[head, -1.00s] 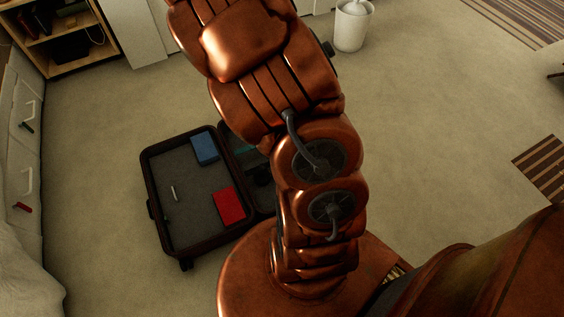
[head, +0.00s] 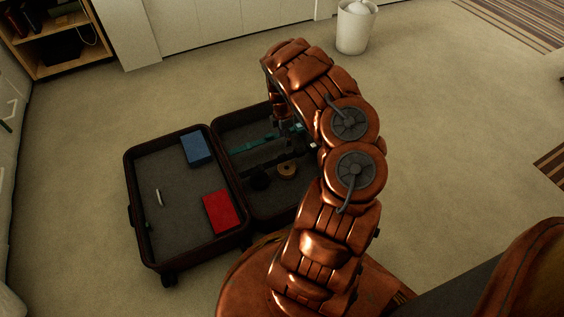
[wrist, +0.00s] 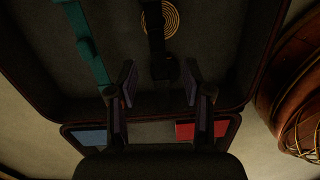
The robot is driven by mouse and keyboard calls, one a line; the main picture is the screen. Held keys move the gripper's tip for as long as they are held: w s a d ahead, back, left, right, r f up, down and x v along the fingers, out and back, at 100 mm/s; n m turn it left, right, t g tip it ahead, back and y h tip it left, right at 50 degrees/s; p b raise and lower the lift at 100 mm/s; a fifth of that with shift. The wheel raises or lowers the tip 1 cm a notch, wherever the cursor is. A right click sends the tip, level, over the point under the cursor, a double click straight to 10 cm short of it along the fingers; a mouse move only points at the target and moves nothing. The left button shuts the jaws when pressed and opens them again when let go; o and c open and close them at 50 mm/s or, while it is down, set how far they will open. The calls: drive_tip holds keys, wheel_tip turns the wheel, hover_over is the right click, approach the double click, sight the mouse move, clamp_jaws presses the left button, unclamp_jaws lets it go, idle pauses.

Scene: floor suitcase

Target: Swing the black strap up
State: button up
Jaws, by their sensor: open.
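The black strap (wrist: 155,38) lies in one half of the open suitcase, with a dark buckle-like end, in the wrist view. My gripper (wrist: 159,85) is open, its two fingers on either side of that end and apart from the strap as far as I can see. In the head view my arm hangs over the right half of the suitcase (head: 243,212) and hides part of it. A teal strap (wrist: 85,45) lies left of the black one in the wrist view.
A blue item (head: 197,149), a red item (head: 221,211) and a small pale stick (head: 158,198) lie in the left half. A round tan coil (head: 287,169) lies in the right half. A white bin (head: 353,30) stands at the back. The carpet on the right is clear.

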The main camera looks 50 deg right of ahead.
sight(282, 156)
drive_tip(key=shift+n, duration=0.4)
drive_tip(key=f, duration=0.2)
drive_tip(key=f+b, duration=0.1)
drive_tip(key=f, duration=0.1)
drive_tip(key=shift+w+a, duration=0.3)
drive_tip(key=shift+w, duration=0.1)
wheel_tip(282, 156, down, 7)
drive_tip(key=b, duration=0.4)
drive_tip(key=shift+f, duration=0.2)
clamp_jaws()
